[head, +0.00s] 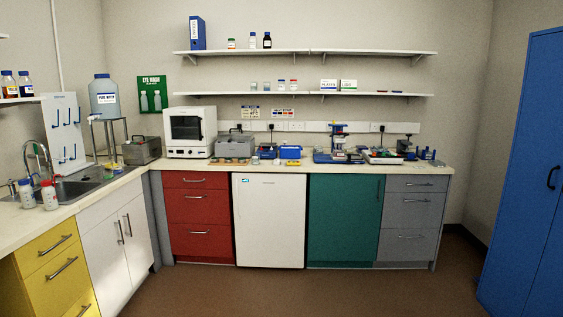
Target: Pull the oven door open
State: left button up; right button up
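The oven (210,152) is a small white box on the back bench, left of the middle in the head view. Its front door has a dark window (186,127) and looks shut. The door's handle is too small to make out clearly. Neither of my grippers shows in the head view.
The worktop (290,165) has a grey box (234,146) right of the oven and several small items along it. Red drawers (198,207) stand below the oven. A sink (75,188) is on the left. The brown floor (290,292) in front is clear.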

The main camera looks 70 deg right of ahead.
aim_at(199, 113)
jog(key=i+l+z, duration=0.15)
jog(key=l+z, duration=0.25)
jog(key=i+l+z, duration=0.15)
jog(key=z, duration=0.25)
jog(key=i+l+z, duration=0.2)
jog(key=z, duration=0.2)
jog(key=i+l+z, duration=0.1)
jog(key=i+z, duration=0.15)
jog(key=z, duration=0.15)
